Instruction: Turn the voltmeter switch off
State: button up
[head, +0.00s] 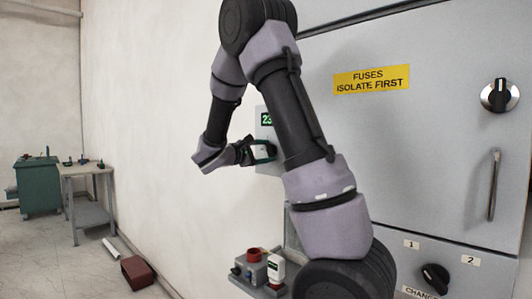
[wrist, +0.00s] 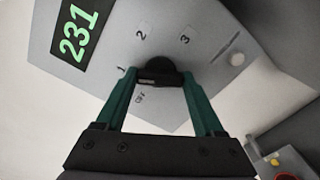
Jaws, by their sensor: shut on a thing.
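In the head view the voltmeter (head: 267,119) is on the wall, partly hidden behind my arm. Its black rotary switch (wrist: 160,70) has the marks 2 and 3 above it, a mark at the left that looks like 1, and a small label below left that looks like OFF. My gripper (wrist: 158,80) has its green fingers on both sides of the switch, shut on it. I cannot tell which mark the switch points to. In the head view my gripper (head: 261,153) is at the voltmeter's lower part.
A grey cabinet (head: 440,130) with a yellow fuse sign (head: 371,79), a rotary knob (head: 499,95), a handle (head: 493,185) and a lower selector (head: 435,278) fills the right. A small shelf with items (head: 254,272) is below my gripper. A workbench (head: 85,171) stands far left.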

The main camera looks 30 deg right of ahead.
jog(key=n, duration=1.1)
jog(key=shift+f+n, duration=0.1)
jog(key=shift+n, duration=0.3)
dwell(0.3)
jog(key=o, duration=1.4)
jog(key=shift+a, duration=0.1)
jog(key=v, duration=1)
jog(key=shift+s+a, duration=0.2)
jog(key=shift+a, duration=0.15)
